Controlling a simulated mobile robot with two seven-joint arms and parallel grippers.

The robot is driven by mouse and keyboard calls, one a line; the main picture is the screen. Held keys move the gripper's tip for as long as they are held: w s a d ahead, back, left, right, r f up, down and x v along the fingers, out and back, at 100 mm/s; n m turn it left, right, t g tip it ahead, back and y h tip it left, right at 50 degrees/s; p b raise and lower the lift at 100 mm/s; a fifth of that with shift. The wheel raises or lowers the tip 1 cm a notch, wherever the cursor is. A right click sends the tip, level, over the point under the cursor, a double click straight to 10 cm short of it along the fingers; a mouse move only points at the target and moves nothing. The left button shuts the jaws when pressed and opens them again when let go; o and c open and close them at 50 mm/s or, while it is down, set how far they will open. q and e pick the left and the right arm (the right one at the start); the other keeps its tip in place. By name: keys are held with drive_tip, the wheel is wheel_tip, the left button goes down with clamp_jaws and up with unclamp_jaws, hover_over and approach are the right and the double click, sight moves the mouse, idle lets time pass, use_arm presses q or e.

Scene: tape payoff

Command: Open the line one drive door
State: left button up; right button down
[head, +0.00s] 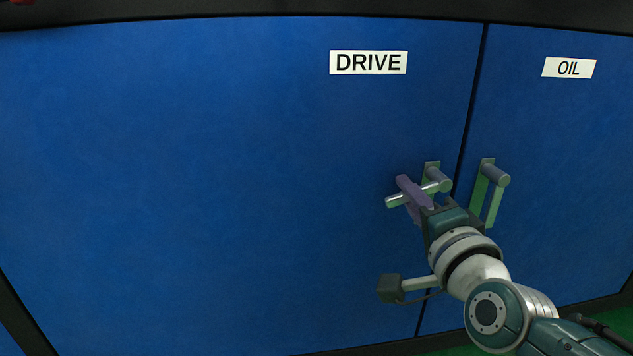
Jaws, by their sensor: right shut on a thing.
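The blue drive door (220,180) fills most of the head view, with a white DRIVE label (368,62) near its top right. Its handle (393,201) is a pale metal lever on a green plate near the door's right edge; the lever points left, nearly level. My right gripper (413,192), with purple fingers, is shut on this lever, coming from the lower right. Part of the lever is hidden by the fingers. The door is flush with the panel beside it, with a narrow dark gap between them. My left gripper is not in view.
A second blue door with an OIL label (568,68) is at the right. Its handle (495,205) hangs down close beside my right gripper. A dark frame runs along the top and bottom. Green floor (615,318) shows at the lower right.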

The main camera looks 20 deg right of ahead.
drive_tip(key=shift+a+r+m+p, duration=0.1)
drive_tip(key=shift+r+m+p, duration=0.35)
drive_tip(key=shift+m, duration=0.65)
drive_tip(key=shift+r, duration=0.15)
